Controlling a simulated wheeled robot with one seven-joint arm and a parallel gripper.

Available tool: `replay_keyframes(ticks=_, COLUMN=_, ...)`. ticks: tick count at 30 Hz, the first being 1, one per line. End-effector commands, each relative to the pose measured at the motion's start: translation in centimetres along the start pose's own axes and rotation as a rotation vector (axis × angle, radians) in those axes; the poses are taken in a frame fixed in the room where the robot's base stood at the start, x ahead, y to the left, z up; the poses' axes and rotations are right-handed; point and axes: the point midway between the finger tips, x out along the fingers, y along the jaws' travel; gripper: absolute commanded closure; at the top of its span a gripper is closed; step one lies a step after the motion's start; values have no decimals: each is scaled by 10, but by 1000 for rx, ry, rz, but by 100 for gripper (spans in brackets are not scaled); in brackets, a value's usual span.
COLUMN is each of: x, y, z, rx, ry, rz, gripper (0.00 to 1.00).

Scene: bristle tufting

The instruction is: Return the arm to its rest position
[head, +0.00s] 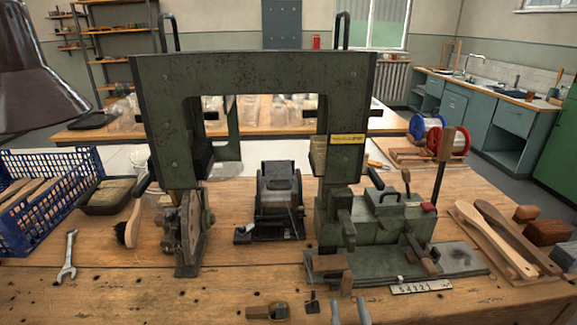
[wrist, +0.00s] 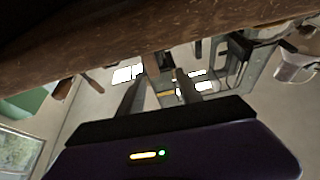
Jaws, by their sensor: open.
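My gripper (head: 349,311) shows only as two grey fingertips at the bottom edge of the head view, in front of the bench. The fingers are apart with nothing between them. In the wrist view my gripper (wrist: 158,88) is open and empty, pointing toward the green machine. That view looks upside down, with the wooden bench (wrist: 190,35) across the top. The rest of my arm is out of the head view. The green tufting machine (head: 255,68) stands on the bench (head: 130,288), apart from my fingers.
A wrench (head: 68,258), a brush (head: 130,228) and a blue crate (head: 100,163) are on the left. Wooden brush bodies (head: 497,240) lie on the right. A small wood-and-metal piece (head: 268,311) lies near the front edge, left of my fingertips. A dark shade (head: 30,85) hangs upper left.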

Motion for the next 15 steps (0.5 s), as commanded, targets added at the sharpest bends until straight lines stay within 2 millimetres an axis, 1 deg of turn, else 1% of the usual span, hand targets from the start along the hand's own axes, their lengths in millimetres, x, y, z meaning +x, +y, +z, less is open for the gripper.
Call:
replay_keyframes(ticks=1, x=2, y=-3, z=-12, rx=8, ry=9, rz=-12, gripper=58)
replay_keyframes(ticks=2, x=-2, y=-4, z=-16, rx=14, ry=4, rz=-19, gripper=58)
replay_keyframes(ticks=5, x=-26, y=-4, z=-29, rx=20, ry=-30, rz=-40, gripper=58)
replay_keyframes(ticks=8, x=-54, y=0, z=-42, rx=20, ry=-73, rz=-51, gripper=58)
replay_keyframes(ticks=11, x=-88, y=4, z=-56, rx=17, ry=-126, rz=-58, gripper=58)
replay_keyframes(ticks=15, x=-136, y=12, z=-79, rx=10, ry=-211, rz=-58, gripper=58)
